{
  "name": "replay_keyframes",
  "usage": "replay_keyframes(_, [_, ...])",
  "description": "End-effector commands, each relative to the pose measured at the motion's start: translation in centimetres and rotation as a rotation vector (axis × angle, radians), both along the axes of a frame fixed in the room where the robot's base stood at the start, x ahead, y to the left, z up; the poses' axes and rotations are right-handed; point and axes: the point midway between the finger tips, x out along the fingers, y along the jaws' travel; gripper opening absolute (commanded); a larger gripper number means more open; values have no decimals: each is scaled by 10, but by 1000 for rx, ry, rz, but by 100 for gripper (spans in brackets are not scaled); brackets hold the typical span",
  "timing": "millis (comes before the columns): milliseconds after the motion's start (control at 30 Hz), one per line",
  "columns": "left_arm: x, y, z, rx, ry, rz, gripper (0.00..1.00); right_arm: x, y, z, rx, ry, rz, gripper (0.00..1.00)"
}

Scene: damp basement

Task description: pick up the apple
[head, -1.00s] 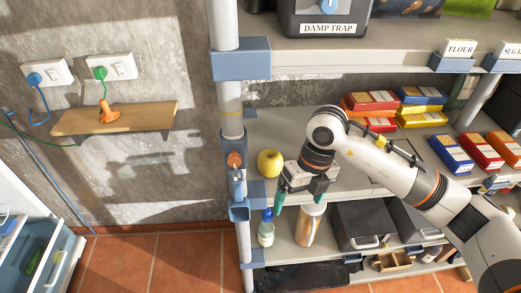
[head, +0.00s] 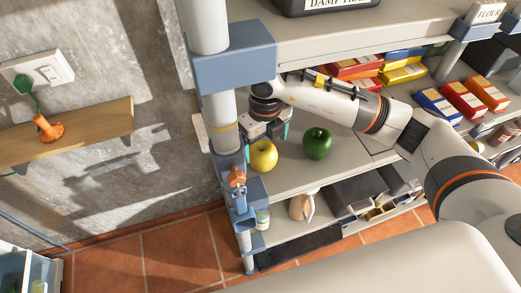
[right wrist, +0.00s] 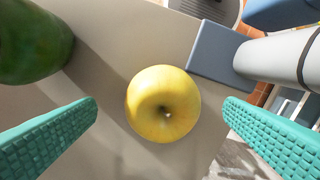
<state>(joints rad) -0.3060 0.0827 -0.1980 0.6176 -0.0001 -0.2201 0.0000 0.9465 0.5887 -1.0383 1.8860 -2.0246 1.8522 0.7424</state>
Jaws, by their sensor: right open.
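The yellow apple (head: 263,155) sits on the grey shelf board, close to the blue-and-white post. In the right wrist view the apple (right wrist: 163,104) lies between the two teal fingers, with its stem hollow facing the camera. My right gripper (head: 264,134) is open, just behind and above the apple in the head view. Its fingers (right wrist: 160,108) show a gap on both sides of the apple and do not touch it. My left gripper is not in view.
A dark green round fruit or vegetable (head: 317,144) sits right of the apple; it also shows in the right wrist view (right wrist: 32,40). The shelf post (head: 222,125) stands close on the left. An upper shelf (head: 300,48) overhangs. Coloured boxes (head: 402,74) lie at the back right.

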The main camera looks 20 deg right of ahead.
Motion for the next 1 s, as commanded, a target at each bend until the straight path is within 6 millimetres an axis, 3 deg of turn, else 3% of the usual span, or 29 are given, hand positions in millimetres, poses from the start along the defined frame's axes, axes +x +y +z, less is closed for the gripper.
replay_keyframes(200, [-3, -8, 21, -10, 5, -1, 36, 0, 2, -28, -1, 5, -1, 92])
replay_keyframes(333, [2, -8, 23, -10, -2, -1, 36, 1, 2, -45, 0, 2, 0, 92])
replay_keyframes(600, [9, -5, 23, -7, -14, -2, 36, 1, 2, -50, 0, -1, 1, 92])
replay_keyframes(933, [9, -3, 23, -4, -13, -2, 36, 1, 2, -50, 1, -1, 1, 39])
replay_keyframes(1000, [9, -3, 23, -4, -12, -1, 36, 1, 2, -49, 2, -2, 1, 38])
